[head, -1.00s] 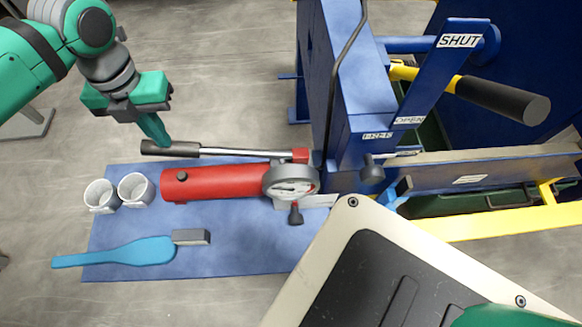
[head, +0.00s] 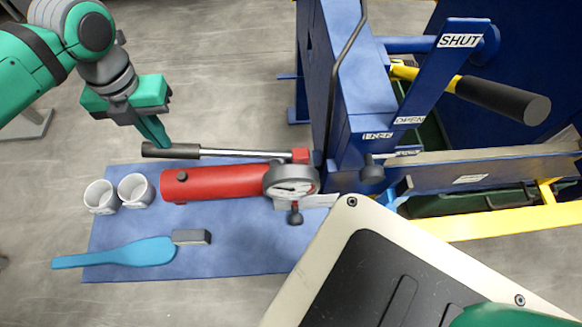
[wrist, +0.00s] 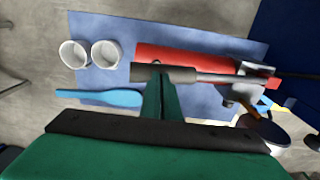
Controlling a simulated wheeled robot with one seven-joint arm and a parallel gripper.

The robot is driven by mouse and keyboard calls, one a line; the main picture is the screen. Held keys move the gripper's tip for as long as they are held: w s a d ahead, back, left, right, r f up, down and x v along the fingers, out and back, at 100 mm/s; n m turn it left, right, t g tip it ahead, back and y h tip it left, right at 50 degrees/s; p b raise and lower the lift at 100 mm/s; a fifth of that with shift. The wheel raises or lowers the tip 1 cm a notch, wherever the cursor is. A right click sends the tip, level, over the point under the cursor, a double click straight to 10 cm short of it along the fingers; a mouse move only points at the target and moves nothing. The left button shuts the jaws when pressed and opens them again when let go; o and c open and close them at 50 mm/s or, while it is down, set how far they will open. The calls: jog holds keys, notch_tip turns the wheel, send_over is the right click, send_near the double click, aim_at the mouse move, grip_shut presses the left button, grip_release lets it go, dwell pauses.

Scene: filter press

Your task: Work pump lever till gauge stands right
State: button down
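The red hand pump (head: 215,182) lies on a blue mat. Its lever (head: 235,153), a metal rod with a black grip (head: 170,150), lies nearly level behind the pump body. The round gauge (head: 291,180) is at the pump's right end; its needle is too small to read. A small black-and-red knob (head: 295,215) sits below the gauge. My gripper (head: 158,140) is above the grip's outer end, with its fingertips at the grip. In the wrist view, my green fingers (wrist: 160,88) are close together and meet the black grip (wrist: 150,72); they do not straddle it.
On the blue mat (head: 235,255) are two white cups (head: 135,190), a blue paddle (head: 130,253) and a grey block (head: 191,237). The blue press frame (head: 355,90) with a black-handled lever (head: 500,100) marked SHUT and OPEN stands to the right. Floor is clear behind the pump.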

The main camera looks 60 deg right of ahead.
jog(key=f, duration=0.5)
jog(key=shift+w+a, duration=0.2)
jog(key=r, duration=0.6)
jog(key=s+d+r, duration=0.1)
jog(key=r, duration=0.2)
jog(key=shift+r, duration=0.3)
